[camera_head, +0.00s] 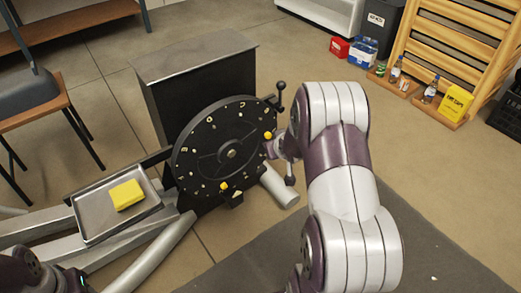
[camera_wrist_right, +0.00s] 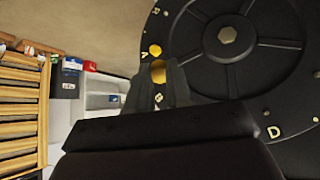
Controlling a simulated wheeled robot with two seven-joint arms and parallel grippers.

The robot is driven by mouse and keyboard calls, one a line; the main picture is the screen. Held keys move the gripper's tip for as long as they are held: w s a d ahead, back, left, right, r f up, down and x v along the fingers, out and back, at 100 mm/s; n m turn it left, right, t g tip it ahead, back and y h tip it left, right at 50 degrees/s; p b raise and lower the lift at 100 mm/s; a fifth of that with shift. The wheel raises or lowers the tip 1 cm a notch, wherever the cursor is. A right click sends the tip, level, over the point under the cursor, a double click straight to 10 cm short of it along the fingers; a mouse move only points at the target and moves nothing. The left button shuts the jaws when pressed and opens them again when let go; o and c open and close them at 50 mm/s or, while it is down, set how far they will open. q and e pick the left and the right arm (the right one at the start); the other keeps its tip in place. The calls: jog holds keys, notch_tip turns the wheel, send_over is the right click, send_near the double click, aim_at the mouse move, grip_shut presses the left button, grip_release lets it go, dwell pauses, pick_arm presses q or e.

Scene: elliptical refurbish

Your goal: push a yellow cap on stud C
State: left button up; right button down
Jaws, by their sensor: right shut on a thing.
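A round black disc (camera_head: 232,150) with lettered studs around its rim faces me on a dark machine. One yellow cap (camera_head: 223,186) sits low on its rim and another yellow spot (camera_head: 268,135) shows at its right edge. My right gripper (camera_wrist_right: 158,82) is shut on a yellow cap (camera_wrist_right: 158,72) at the disc's rim. Another yellow cap (camera_wrist_right: 155,50) is just beyond the fingertips, on the rim. Stud C cannot be made out; a letter D (camera_wrist_right: 274,131) is readable in the wrist view.
A metal tray (camera_head: 88,220) at the left holds a yellow block (camera_head: 127,194). A black handle (camera_head: 281,90) stands out at the disc's upper right. A wooden rack (camera_head: 455,50) with bottles and a dark bin (camera_head: 376,25) stand at the back right.

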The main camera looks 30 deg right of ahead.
aim_at(241, 115)
jog(key=w+t+b, duration=0.1)
jog(key=b, duration=0.1)
jog(key=w+d+f+n+t+b, duration=0.1)
jog(key=t, duration=0.1)
jog(key=f+t+b, duration=0.1)
jog(key=b, duration=0.1)
jog(key=shift+w+d+f+n+y+b, duration=0.25)
jog(key=shift+w+n+y+b, duration=0.05)
jog(key=shift+w+n, duration=0.1)
jog(key=shift+w+a+r+n+t+y+b, duration=0.45)
jog(key=shift+w+a+r+t+y, duration=0.2)
jog(key=shift+w+a+r+t, duration=0.4)
jog(key=shift+w+a+r+n+t+y+b, duration=0.4)
jog(key=shift+w+a+r+n+t+y, duration=0.3)
jog(key=shift+w+r, duration=0.45)
jog(key=shift+w+a+r+n+t+y+b, duration=0.4)
jog(key=shift+w+a+r+t+y, duration=0.15)
jog(key=shift+w+a+r+t, duration=0.45)
pick_arm(q)
notch_tip(241, 115, down, 10)
pick_arm(e)
jog(key=shift+w+d, duration=0.1)
jog(key=shift+w, duration=0.2)
pick_arm(q)
jog(key=shift+f, duration=0.1)
pick_arm(e)
jog(key=shift+r, duration=0.1)
